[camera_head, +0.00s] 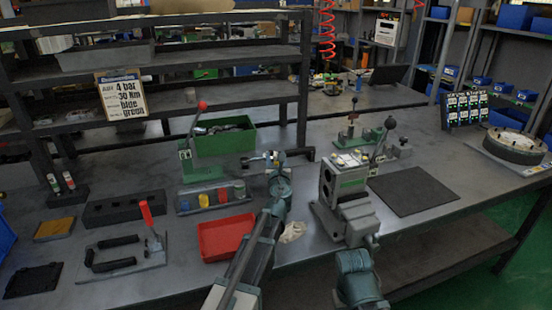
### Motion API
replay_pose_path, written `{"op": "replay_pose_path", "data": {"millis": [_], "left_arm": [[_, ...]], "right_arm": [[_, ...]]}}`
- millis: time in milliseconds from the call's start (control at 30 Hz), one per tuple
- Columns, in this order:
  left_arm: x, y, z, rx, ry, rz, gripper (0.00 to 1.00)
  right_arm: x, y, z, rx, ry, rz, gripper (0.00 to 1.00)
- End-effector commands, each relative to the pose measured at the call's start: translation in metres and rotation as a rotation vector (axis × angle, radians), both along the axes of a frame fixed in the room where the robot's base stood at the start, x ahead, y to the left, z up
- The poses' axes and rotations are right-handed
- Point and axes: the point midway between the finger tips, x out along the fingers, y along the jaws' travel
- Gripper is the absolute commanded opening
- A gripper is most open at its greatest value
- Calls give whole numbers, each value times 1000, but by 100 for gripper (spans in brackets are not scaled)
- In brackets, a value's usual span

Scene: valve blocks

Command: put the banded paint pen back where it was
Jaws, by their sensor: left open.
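My left gripper (262,158) is open above the bench, in front of the green bin and behind the strip of coloured pieces. I see nothing between its fingers. Two small pen-like markers (61,183), with light bodies and red and green parts, stand upright in a black holder at the far left. They are too small to tell whether one is the banded paint pen.
A green bin (224,144) stands behind a strip holding coloured pieces (212,197). A red tray (225,237) lies in front. A red-handled clamp (146,215) stands at left, below a sign (122,95). A dark mat (412,191) covers clear bench at right.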

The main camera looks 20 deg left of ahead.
Motion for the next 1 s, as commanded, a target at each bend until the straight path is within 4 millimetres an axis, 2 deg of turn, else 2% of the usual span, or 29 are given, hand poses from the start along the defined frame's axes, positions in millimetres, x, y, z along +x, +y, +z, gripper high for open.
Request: {"op": "replay_pose_path", "data": {"millis": [167,267,467,800,1000], "left_arm": [[0,0,4,0,0,0,48],[-9,-3,3,0,0,0,48],[-39,-12,3,0,0,-1,48],[-103,-34,3,0,0,-1,48],[-114,-39,3,0,0,-1,48]], "right_arm": [[0,0,4,0,0,0,50],[0,0,3,0,0,0,50],[0,0,3,0,0,0,50],[0,0,3,0,0,0,50],[0,0,3,0,0,0,50]]}}
